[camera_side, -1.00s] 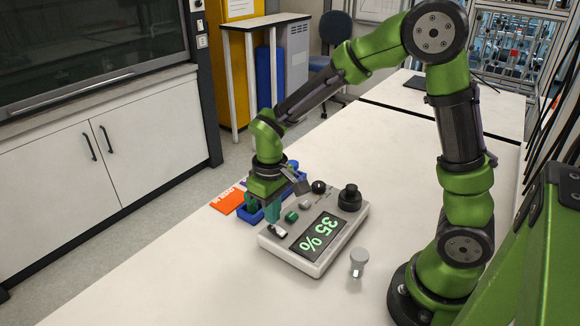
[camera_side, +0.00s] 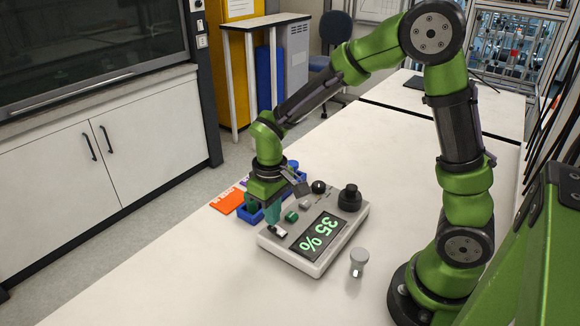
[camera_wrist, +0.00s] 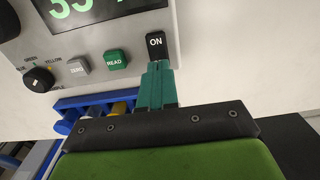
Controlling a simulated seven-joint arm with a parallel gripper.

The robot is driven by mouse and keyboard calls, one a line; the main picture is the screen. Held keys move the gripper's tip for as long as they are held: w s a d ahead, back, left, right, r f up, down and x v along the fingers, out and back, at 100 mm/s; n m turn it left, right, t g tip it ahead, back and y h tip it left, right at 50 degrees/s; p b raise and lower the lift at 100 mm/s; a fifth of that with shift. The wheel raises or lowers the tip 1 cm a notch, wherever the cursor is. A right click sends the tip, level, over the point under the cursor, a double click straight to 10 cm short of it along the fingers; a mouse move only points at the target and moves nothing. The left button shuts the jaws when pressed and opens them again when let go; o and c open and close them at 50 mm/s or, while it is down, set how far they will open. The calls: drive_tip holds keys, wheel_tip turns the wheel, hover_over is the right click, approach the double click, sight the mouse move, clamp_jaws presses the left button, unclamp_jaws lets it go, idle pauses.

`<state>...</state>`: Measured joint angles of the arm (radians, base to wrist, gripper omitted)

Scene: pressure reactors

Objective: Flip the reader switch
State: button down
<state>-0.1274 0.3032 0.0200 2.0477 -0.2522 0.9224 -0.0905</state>
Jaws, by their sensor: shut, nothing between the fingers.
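The reader (camera_side: 316,262) is a light grey box on the white table, and its display (camera_side: 319,232) reads 35 %. Its switch, marked ON, is black in the wrist view (camera_wrist: 156,45) and sits at the reader's corner beside the green READ button (camera_wrist: 116,60). My gripper (camera_wrist: 157,66) is shut and empty, its teal fingertips at the near edge of the switch, seemingly touching it. In the side view my gripper (camera_side: 273,226) is low over the reader's left end and partly hides the switch (camera_side: 278,231).
A grey button (camera_wrist: 78,67) and a colour selector knob (camera_wrist: 38,79) sit along the same edge. A blue rack (camera_side: 250,213) stands right behind the reader, with an orange card (camera_side: 228,201) beside it. A small grey-capped object (camera_side: 359,260) stands in front. The table's left part is clear.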

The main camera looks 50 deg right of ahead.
drive_tip(key=shift+f, duration=0.75)
idle(0.3)
drive_tip(key=shift+r, duration=3.55)
drive_tip(key=shift+s+f, duration=0.15)
drive_tip(key=shift+f, duration=0.1)
drive_tip(key=s+d+r+m+t+y, duration=0.2)
drive_tip(key=s+r+m+t, duration=0.2)
drive_tip(key=s+r+t, duration=0.3)
drive_tip(key=s+a+v, duration=0.1)
drive_tip(key=v, duration=0.5)
